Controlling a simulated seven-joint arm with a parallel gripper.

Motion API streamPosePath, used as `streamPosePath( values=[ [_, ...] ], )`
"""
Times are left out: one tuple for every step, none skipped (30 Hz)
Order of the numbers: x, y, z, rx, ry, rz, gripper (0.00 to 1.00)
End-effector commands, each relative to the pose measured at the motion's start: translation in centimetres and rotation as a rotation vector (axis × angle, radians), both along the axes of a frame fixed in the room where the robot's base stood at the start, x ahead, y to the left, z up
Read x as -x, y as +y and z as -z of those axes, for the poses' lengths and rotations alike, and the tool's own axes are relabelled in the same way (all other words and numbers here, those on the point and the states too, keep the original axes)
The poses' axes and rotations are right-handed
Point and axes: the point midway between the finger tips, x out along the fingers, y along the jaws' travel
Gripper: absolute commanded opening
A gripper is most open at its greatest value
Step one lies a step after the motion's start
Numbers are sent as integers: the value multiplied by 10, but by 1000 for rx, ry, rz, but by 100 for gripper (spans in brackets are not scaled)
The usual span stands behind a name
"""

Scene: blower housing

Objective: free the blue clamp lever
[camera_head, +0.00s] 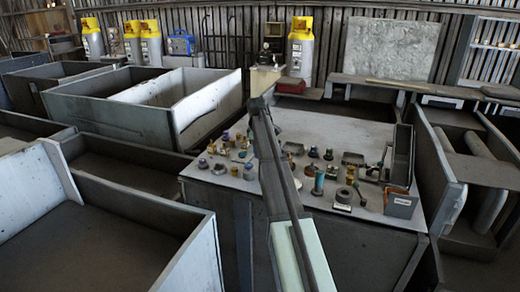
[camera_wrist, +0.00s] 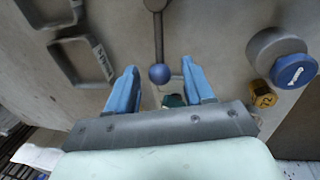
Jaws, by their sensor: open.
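In the wrist view a lever with a thin grey rod and a blue ball knob (camera_wrist: 160,74) hangs down from a pivot at the top edge, against a grey-beige surface. My gripper (camera_wrist: 160,67) has two blue fingers, which stand apart, one on each side of the knob in the picture. No contact shows, and I cannot tell whether the knob is level with the fingertips in depth. A dark green thing (camera_wrist: 174,100) is partly hidden behind the gripper. In the head view my arm crosses the workbench, and I cannot make out the lever or the fingertips there.
In the wrist view a grey cylinder with a blue cap (camera_wrist: 295,70) and a small yellow numbered block (camera_wrist: 262,94) stand at right. A grey labelled bracket (camera_wrist: 84,60) is at left. In the head view the workbench (camera_head: 330,125) carries many small parts; large bins (camera_head: 110,117) stand left.

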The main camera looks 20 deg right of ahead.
Motion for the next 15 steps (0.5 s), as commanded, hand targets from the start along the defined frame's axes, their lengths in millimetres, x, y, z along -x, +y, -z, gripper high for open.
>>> streamPosePath(
  values=[
    [0,0,0,0,0,0,52],
    [0,0,0,0,0,0,52],
    [0,0,0,0,0,0,52],
    [0,0,0,0,0,0,52],
    [0,0,0,0,0,0,52],
    [0,0,0,0,0,0,52],
    [0,0,0,0,0,0,49],
    [0,0,0,0,0,0,46],
    [0,0,0,0,0,0,43],
    [0,0,0,0,0,0,40],
    [0,0,0,0,0,0,37],
    [0,0,0,0,0,0,33],
    [0,0,0,0,0,0,30],
    [0,0,0,0,0,0,27],
    [0,0,0,0,0,0,23]
  ],
)
